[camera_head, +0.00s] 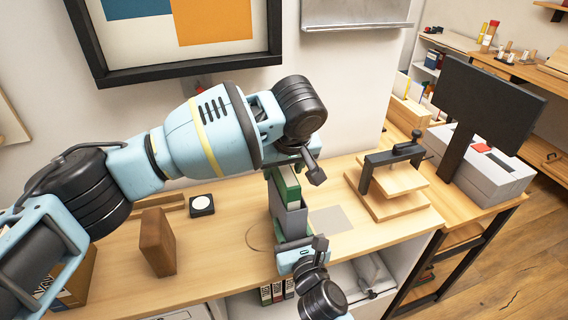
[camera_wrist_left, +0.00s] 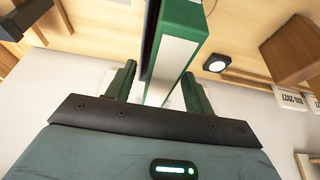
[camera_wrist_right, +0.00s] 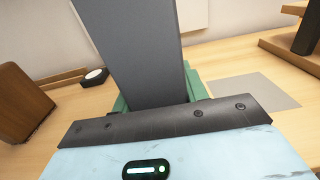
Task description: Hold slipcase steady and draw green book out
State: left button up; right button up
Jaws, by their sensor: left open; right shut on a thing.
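The green book (camera_head: 287,184) stands upright on the desk, its upper part showing above the grey slipcase (camera_head: 291,223). In the left wrist view the green book (camera_wrist_left: 182,38) shows its pale page edges, with its near end between my finger pads. My left gripper (camera_head: 288,164) is open at the top of the book, one finger on either side; I cannot tell whether they touch it. My right gripper (camera_head: 292,245) is shut on the slipcase low at its near side. In the right wrist view the slipcase (camera_wrist_right: 138,48) rises between its fingers.
A brown wooden block (camera_head: 158,242) and a small black box with a white disc (camera_head: 202,205) stand left of the slipcase. A grey mat (camera_head: 331,219) lies to its right, then a wooden press (camera_head: 393,180). A dark panel (camera_head: 487,102) stands far right.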

pick_arm(q)
grip_shut()
jog(key=c, duration=0.7)
grip_release()
jog(key=shift+c, duration=0.2)
grip_shut()
jog(key=shift+r, duration=1.9)
pick_arm(e)
jog(key=shift+f, duration=0.1)
pick_arm(q)
jog(key=shift+r, duration=0.1)
jog(key=shift+r, duration=1.6)
jog(key=shift+r, duration=0.1)
jog(key=shift+r, duration=1.65)
